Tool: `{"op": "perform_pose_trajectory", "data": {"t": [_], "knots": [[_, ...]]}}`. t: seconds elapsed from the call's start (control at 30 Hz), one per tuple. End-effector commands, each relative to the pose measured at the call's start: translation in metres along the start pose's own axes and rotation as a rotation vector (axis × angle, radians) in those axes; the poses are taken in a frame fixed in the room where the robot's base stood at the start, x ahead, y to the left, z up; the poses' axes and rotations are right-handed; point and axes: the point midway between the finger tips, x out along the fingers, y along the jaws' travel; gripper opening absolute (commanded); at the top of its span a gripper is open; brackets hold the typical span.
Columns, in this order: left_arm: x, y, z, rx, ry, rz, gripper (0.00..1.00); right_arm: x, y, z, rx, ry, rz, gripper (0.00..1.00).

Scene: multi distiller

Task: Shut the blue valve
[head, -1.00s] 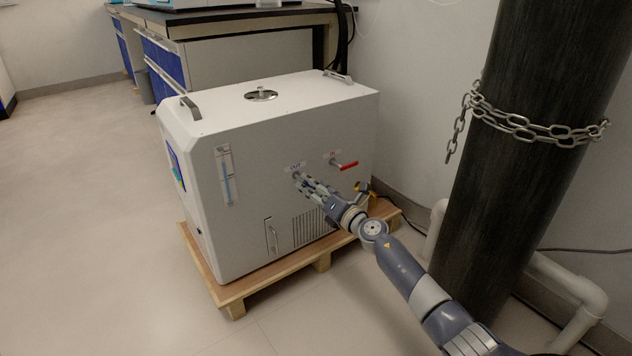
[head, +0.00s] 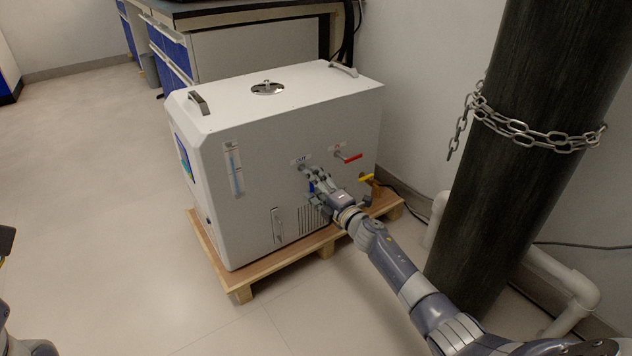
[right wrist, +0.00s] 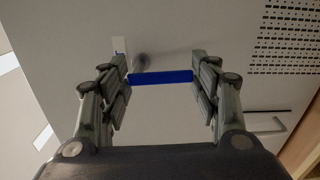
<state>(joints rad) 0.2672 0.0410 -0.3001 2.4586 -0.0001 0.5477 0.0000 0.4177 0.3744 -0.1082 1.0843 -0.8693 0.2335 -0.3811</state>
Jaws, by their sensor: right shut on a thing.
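The blue valve handle (head: 311,187) is on the front of the white machine (head: 260,150), below the OUT label (head: 300,160). In the right wrist view the blue handle (right wrist: 160,77) is a flat bar lying across the gap between the fingers, with its metal stem (right wrist: 140,62) near its left end. My right gripper (head: 309,184) is shut on the handle, one finger at each end in the wrist view (right wrist: 161,85). In the head view the fingers partly cover the valve. My left gripper is not clearly in view; only parts of my arm show at the left edge.
A red valve handle (head: 349,157) sits up and right of the blue one. A yellow handle (head: 366,178) is low at the right. The machine stands on a wooden pallet (head: 240,285). A dark chained cylinder (head: 515,170) stands at right. The floor at left is clear.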

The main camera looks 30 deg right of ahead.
Motion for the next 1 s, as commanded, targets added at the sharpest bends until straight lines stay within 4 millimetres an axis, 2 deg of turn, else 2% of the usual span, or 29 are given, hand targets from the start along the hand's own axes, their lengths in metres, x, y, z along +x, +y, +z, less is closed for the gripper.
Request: {"op": "perform_pose_trajectory", "data": {"t": [0.23, 0.67, 0.7, 0.8, 1.0], "knots": [[-0.0020, -0.0009, 0.0027, -0.002, -0.015, -0.005, 0.53, -0.0003, -0.0009, -0.0007, 0.060, -0.002, -0.002, 0.33], [-0.0031, -0.0009, 0.0031, -0.003, -0.017, -0.007, 0.53, -0.0003, -0.0013, -0.0011, 0.071, -0.002, -0.002, 0.33], [-0.0031, -0.0008, 0.0031, -0.003, -0.017, -0.006, 0.53, -0.0003, -0.0013, -0.0011, 0.071, -0.002, -0.002, 0.59], [-0.0030, -0.0009, 0.0030, -0.003, -0.016, -0.006, 0.53, -0.0003, -0.0012, -0.0012, 0.070, -0.002, -0.002, 0.78], [-0.0030, -0.0008, 0.0030, -0.003, -0.016, -0.006, 0.53, -0.0001, -0.0007, -0.0014, 0.068, -0.001, -0.001, 0.78]]}}
